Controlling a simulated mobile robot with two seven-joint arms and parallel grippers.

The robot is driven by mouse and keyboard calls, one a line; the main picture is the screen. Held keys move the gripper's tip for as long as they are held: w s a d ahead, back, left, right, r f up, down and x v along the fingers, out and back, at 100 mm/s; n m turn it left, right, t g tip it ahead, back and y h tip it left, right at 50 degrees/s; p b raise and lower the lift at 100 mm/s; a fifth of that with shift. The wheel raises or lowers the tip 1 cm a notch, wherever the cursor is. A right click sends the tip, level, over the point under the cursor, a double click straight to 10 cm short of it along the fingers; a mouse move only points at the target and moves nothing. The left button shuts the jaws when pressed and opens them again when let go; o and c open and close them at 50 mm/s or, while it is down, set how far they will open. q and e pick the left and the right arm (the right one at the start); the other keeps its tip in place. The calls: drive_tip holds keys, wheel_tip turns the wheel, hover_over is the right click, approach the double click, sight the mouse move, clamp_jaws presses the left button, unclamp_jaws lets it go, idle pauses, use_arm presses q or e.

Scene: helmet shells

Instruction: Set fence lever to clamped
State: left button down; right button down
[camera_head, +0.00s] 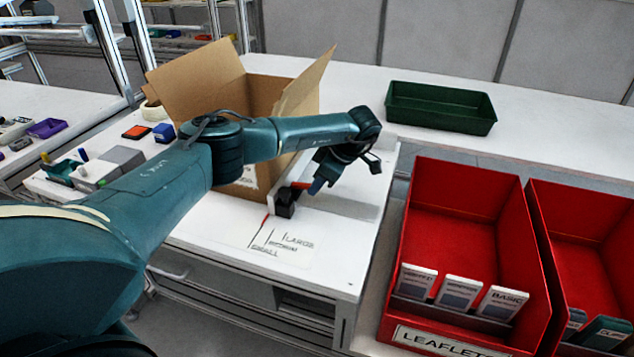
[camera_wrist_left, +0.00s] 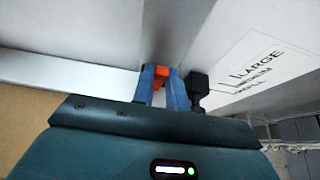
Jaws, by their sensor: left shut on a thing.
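The fence lever has a red-orange handle (camera_head: 301,185) joined to a small black block (camera_head: 285,203) on the white worktop, beside the open cardboard box. My left gripper (camera_head: 317,187) reaches over the box from the left and points down at the handle. In the left wrist view its two blue fingers (camera_wrist_left: 162,88) are shut on the orange handle (camera_wrist_left: 161,78), with the black block (camera_wrist_left: 198,88) just to the right. A pale fence bar (camera_wrist_left: 70,73) runs to the left. The fingers partly hide the handle. My right gripper is not in view.
The open cardboard box (camera_head: 255,95) stands behind the lever. A printed size label (camera_head: 282,247) lies in front of it. A green tray (camera_head: 440,108) is at the back right. Red leaflet bins (camera_head: 465,190) stand at the right. The worktop's front right corner is clear.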

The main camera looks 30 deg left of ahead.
use_arm(q)
drive_tip(key=shift+d+f+y+b, duration=0.2)
drive_tip(key=shift+f+y+b, duration=0.15)
drive_tip(key=shift+f+y, duration=0.2)
drive_tip(key=shift+y, duration=0.45)
drive_tip(key=c, duration=1.4)
unclamp_jaws()
drive_tip(key=shift+r, duration=0.1)
drive_tip(key=v, duration=1.3)
drive_tip(key=shift+w+b, duration=0.2)
drive_tip(key=shift+b, duration=0.25)
